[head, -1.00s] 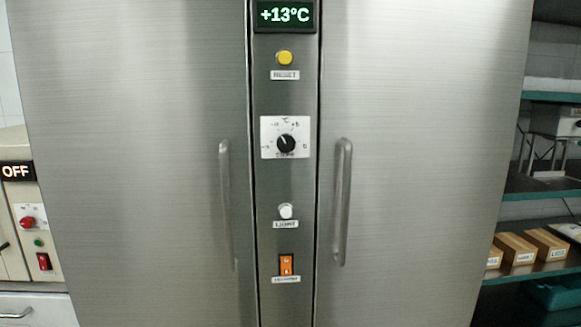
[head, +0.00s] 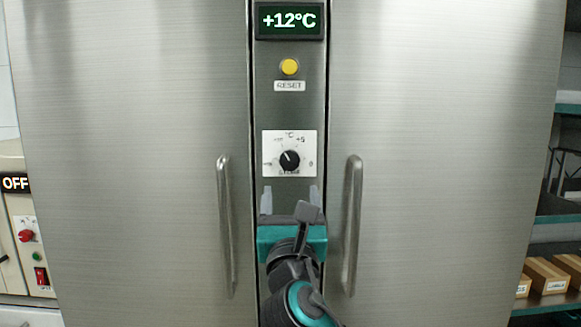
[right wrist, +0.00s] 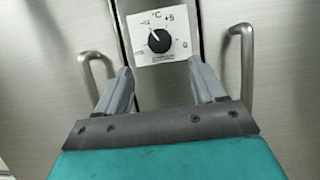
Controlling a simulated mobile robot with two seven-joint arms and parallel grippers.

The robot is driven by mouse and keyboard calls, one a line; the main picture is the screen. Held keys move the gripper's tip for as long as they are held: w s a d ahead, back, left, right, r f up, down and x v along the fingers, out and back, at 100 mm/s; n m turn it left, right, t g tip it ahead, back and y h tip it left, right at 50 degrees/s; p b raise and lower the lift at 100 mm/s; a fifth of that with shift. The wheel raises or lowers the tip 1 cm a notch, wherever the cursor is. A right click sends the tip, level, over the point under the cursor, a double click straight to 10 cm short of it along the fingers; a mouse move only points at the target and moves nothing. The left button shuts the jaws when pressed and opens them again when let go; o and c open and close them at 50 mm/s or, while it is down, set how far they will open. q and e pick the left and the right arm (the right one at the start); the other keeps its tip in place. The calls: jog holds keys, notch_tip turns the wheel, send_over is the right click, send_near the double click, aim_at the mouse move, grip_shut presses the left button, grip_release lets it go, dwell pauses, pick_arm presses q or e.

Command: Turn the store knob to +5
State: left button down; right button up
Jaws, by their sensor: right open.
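The store knob (head: 290,160) is a black round dial on a white square scale plate (head: 303,141) in the centre panel. It also shows in the right wrist view (right wrist: 159,41), where its white mark points up and left, near the -12 label, left of +5. My right gripper (head: 290,190) is open and empty just below the knob. In the right wrist view, its two fingers (right wrist: 163,75) stand apart, below and to either side of the knob, not touching it. My left gripper is not in view.
The display (head: 290,20) reads +12°C. A yellow reset button (head: 289,67) sits above the knob. Vertical door handles (head: 226,228) (head: 351,225) stand out on both sides of the panel. A shelf with boxes (head: 549,274) is at the right, and a machine reading OFF (head: 15,184) at the left.

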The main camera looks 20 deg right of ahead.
aim_at(290, 164)
jog(key=x, duration=1)
jog(key=shift+w+f, duration=0.1)
jog(key=c, duration=1)
